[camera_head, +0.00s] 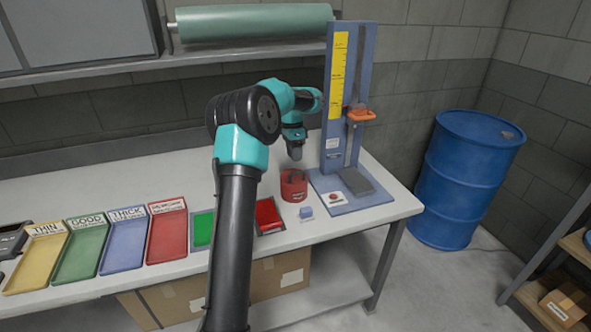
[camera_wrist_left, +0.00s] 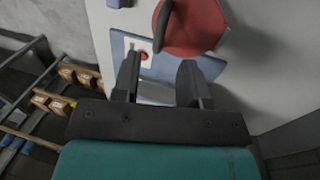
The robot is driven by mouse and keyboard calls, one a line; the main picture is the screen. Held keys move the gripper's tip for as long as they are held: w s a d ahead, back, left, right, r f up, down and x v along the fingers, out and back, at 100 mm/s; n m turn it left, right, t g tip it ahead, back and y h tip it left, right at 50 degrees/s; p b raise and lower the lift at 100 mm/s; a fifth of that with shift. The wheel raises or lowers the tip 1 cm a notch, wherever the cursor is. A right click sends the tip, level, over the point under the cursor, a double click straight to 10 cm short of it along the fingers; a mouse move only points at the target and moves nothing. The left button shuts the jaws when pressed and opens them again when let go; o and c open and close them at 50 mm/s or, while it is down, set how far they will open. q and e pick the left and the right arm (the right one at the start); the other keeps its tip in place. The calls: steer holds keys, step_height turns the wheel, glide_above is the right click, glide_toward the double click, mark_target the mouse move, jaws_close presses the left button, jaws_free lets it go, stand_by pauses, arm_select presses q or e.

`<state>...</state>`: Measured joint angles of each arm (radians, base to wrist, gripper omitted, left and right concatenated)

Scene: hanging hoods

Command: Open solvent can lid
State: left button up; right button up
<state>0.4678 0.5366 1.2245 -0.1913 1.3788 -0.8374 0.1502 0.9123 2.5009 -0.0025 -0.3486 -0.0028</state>
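The red solvent can (camera_head: 294,186) stands upright on the white table, just left of the blue gauge stand. A dark part, perhaps its handle or lid, shows at its top. I cannot tell whether the lid is open. My left gripper (camera_head: 295,153) hangs above the can, pointing down and apart from it. In the left wrist view the two fingers of my left gripper (camera_wrist_left: 158,72) are spread with nothing between them. The red can (camera_wrist_left: 192,26) lies beyond the fingertips there, cut by the top edge. My right gripper is not in view.
A tall blue gauge stand (camera_head: 345,90) with an orange slider rises close right of the can. A small blue block (camera_head: 307,211) sits in front. Red and green pads and several coloured trays lie to the left. A blue drum (camera_head: 462,180) stands on the floor.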

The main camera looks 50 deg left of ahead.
arm_select(q)
steer(key=f, duration=0.4)
steer(key=d+f, duration=0.1)
steer(key=f, duration=0.1)
steer(key=shift+s, duration=0.25)
jaws_close()
